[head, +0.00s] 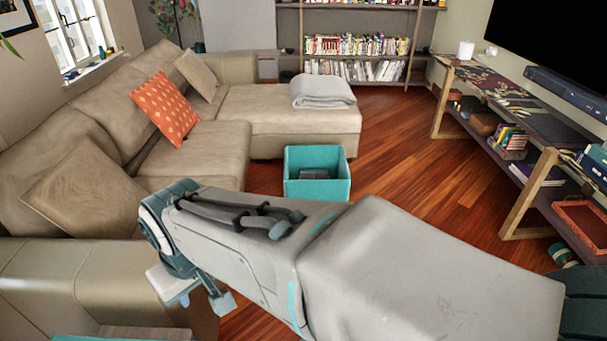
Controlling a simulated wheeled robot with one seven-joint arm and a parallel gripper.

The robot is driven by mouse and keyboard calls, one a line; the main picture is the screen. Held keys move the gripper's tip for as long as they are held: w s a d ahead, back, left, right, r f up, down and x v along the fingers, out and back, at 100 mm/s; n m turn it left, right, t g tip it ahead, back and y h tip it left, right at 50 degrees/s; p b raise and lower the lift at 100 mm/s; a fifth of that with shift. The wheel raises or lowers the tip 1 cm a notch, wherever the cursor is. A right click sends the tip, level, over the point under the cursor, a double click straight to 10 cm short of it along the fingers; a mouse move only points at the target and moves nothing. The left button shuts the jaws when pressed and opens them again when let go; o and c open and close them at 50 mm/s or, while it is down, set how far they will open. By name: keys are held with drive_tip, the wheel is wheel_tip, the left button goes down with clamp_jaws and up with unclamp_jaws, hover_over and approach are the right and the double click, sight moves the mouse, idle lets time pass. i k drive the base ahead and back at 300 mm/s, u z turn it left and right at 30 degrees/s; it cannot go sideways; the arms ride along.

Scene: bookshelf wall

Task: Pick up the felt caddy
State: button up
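A teal open-top box (335,188), which looks like the felt caddy, stands upright on the wood floor in the middle of the head view. A dark object (315,172) lies inside it. My arm crosses in front, close to the box's lower edge in the picture. My gripper (194,296) is at the lower left, over the near end of the sofa, pointing downward. Its two fingers are apart with nothing seen between them. It is well apart from the box.
A beige sectional sofa (205,152) with cushions and a folded grey blanket (322,91) lines the left and back. A low wooden media stand (521,190) runs along the right. A bookshelf (345,19) stands behind. Floor right of the box is clear. A teal edge (95,338) shows at bottom left.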

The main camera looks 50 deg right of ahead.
sight(302, 176)
drive_tip(key=z, duration=0.15)
drive_tip(key=k, duration=0.3)
drive_tip(key=z, duration=1.5)
drive_tip(key=i, duration=1.4)
drive_tip(key=z, duration=1.05)
drive_tip(key=i, duration=4.1)
drive_tip(key=u, duration=0.3)
